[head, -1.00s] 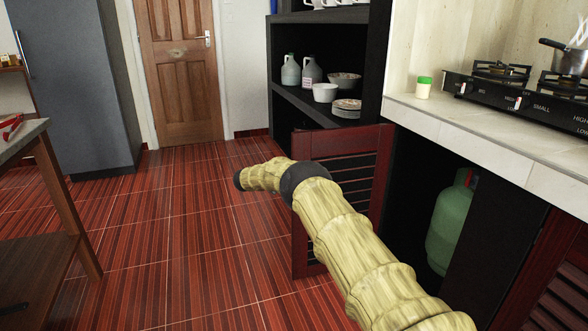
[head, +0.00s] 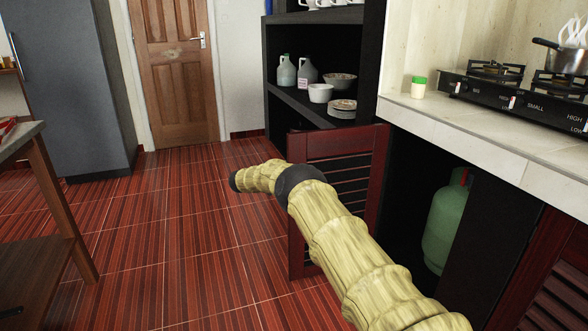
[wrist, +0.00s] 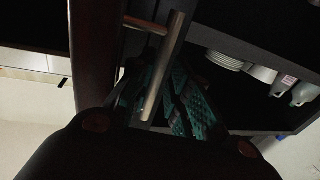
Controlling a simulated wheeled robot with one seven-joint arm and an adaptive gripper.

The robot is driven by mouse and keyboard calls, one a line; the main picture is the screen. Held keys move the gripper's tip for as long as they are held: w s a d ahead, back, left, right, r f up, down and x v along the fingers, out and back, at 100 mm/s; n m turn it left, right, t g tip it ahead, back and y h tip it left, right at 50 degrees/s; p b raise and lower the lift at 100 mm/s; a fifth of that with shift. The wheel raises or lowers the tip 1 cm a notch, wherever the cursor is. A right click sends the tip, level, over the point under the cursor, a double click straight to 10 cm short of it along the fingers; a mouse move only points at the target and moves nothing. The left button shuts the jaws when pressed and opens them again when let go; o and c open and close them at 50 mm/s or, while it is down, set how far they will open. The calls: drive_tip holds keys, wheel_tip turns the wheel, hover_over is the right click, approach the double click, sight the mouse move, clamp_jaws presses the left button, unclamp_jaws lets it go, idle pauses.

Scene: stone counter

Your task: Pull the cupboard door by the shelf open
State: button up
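The cupboard door (head: 335,147), dark red with slats, stands swung well out from the counter, its free edge toward the left. Behind it the cupboard opening is dark and shows a green gas bottle (head: 443,225). My arm in its yellow sleeve crosses in front of the door and hides my gripper in the head view. In the wrist view the door's metal bar handle (wrist: 168,60) lies across the green-padded fingers of my gripper (wrist: 165,100), beside the dark door edge (wrist: 95,50). I cannot tell whether the fingers press on the handle.
The dark shelf (head: 300,101) beyond the door holds jugs, bowls and plates. The stone counter (head: 480,135) carries a stove (head: 515,95) and a green-lidded jar (head: 418,87). A table (head: 55,195) stands at the left. The red tiled floor (head: 180,240) between is clear.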

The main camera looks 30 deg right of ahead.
drive_tip(key=a, duration=1.1)
drive_tip(key=shift+w+a, duration=0.25)
drive_tip(key=shift+a, duration=0.15)
